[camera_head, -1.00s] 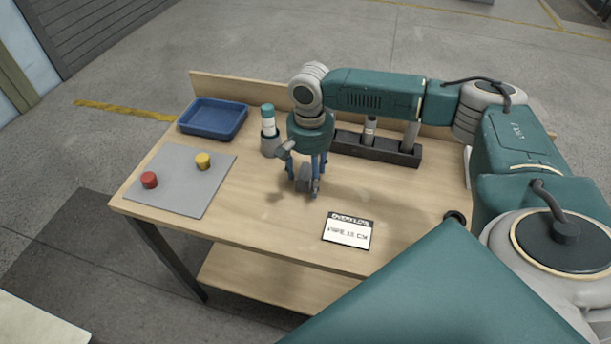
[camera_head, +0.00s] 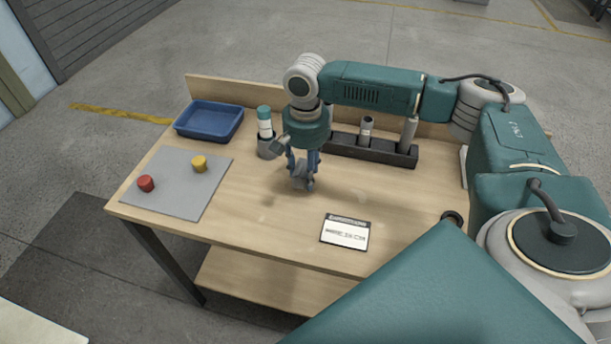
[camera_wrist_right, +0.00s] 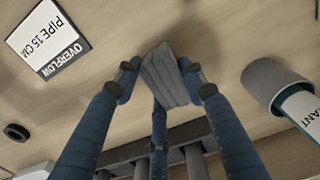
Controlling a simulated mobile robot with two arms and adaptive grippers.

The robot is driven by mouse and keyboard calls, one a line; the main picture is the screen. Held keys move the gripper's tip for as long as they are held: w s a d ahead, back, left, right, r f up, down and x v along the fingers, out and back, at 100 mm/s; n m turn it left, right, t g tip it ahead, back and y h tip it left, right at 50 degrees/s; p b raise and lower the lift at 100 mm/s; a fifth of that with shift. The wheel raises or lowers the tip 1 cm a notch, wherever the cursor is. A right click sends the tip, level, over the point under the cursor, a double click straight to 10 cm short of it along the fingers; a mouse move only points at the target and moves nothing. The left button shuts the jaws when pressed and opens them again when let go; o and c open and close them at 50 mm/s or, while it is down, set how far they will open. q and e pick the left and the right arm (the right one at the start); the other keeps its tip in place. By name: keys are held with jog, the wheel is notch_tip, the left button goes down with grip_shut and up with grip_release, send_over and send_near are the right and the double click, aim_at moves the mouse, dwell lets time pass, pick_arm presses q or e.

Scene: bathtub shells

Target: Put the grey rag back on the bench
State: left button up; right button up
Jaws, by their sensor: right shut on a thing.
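The wooden bench (camera_head: 270,225) stands in front of me in the head view. My right gripper (camera_head: 303,183) is over its middle, pointing down. In the head view the rag is small and mostly hidden by the fingers. It is close to the bench top, but I cannot tell whether it touches. My left gripper is not in view.
A teal-capped bottle in a grey cup (camera_head: 267,146) stands just left of the gripper. A dark rack (camera_head: 375,150) is behind it, a label card (camera_head: 345,232) in front. A blue tray (camera_head: 210,123) and a grey mat (camera_head: 180,190) with red and yellow pieces are at left.

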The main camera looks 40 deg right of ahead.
aim_at(305, 168)
notch_tip(305, 168, up, 18)
jog(key=s+a+f+n, duration=0.4)
jog(key=s+a+n, duration=0.1)
jog(key=s+a, duration=0.2)
jog(key=s+a+f+n, duration=0.4)
jog(key=s+a, duration=0.3)
jog(key=shift+s+n+b, duration=0.2)
jog(key=shift+n+b, duration=0.1)
jog(key=shift+n, duration=0.1)
jog(key=shift+w+d+r, duration=0.1)
jog(key=shift+w, duration=0.05)
